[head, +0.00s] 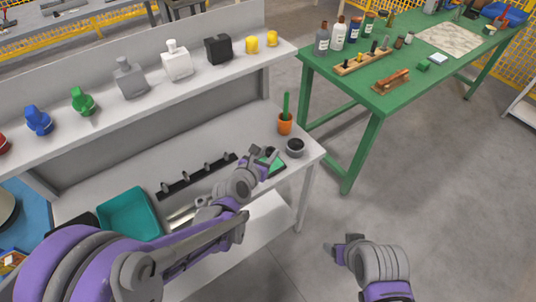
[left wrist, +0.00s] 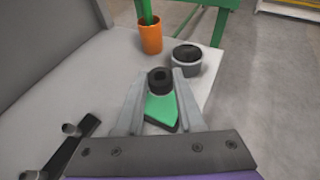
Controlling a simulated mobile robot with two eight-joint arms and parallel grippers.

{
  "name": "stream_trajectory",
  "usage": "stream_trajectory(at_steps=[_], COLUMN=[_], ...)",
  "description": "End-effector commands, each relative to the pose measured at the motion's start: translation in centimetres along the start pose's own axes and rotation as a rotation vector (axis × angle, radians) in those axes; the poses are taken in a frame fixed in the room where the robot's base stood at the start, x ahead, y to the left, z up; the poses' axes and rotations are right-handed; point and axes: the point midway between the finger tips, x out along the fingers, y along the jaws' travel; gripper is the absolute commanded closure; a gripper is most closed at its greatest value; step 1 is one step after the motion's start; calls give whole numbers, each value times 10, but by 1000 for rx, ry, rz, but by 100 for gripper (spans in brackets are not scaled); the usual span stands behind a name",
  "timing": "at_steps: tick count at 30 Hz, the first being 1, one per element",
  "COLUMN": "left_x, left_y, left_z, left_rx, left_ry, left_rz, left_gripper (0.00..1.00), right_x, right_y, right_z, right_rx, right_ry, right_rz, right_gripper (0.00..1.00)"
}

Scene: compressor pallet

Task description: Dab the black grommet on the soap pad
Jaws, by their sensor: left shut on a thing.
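The black grommet (left wrist: 160,76) is a small dark ring with a hole. My left gripper (left wrist: 161,84) is shut on it, with a pale finger on each side. The green soap pad (left wrist: 160,111) lies on the bench below the grommet, with a dark edge. Whether the grommet touches the pad or hovers over it, I cannot tell. In the head view my left gripper (head: 267,156) is over the pad (head: 276,166), partly hiding it, and the grommet cannot be made out. My right gripper (head: 346,246) hangs over the floor, away from the bench; its jaw opening is unclear.
A grey cup with dark contents (head: 295,147) and an orange cup with a green stick (head: 285,125) stand just beyond the pad. A black rack with pegs (head: 197,175) and a teal bin (head: 130,214) are to the left. A shelf with bottles overhangs the back.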

Motion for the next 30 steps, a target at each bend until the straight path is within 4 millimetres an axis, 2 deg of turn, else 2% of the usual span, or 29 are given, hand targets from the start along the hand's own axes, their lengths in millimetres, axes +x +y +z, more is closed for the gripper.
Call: stream_trajectory(at_steps=[15, 30], left_x=[-16, -17], left_y=[0, 0], left_z=[40, 40], left_rx=[0, -1], left_ry=[-1, 0], left_rz=[0, 0], left_gripper=[100, 100], right_x=[-21, -21], right_y=[0, 0], right_z=[-17, -17], right_rx=[0, 0], right_ry=[12, 12], right_rz=[0, 0], right_gripper=[28, 28])
